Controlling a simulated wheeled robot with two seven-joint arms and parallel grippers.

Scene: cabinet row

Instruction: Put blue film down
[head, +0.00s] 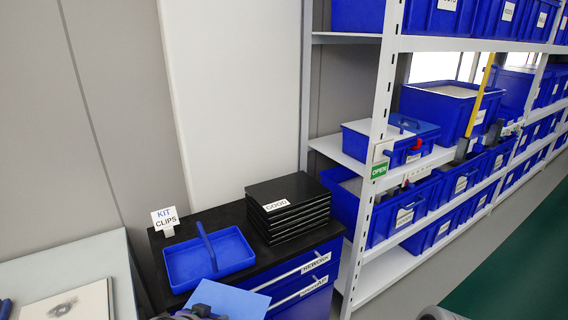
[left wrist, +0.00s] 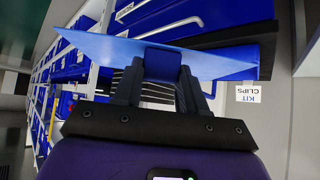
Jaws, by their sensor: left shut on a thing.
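The blue film is a flat light-blue sheet (head: 228,301) at the bottom of the head view, in front of the black-topped cabinet. It also shows in the left wrist view (left wrist: 100,49), spread across the fingertips. My left gripper (left wrist: 163,68) is shut on the film, with a darker blue piece between its fingers. In the head view only a small dark part of that gripper shows at the bottom edge, beside the film. The film hides part of the cabinet front. My right gripper is not in view.
A blue handled tray (head: 183,267) and a stack of black plates (head: 288,222) labelled GOOD stand on the cabinet top (head: 236,218). A KIT CLIPS sign (head: 164,217) stands behind the tray. A shelf rack (head: 377,160) with blue bins rises to the right. A pale table (head: 60,262) is at left.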

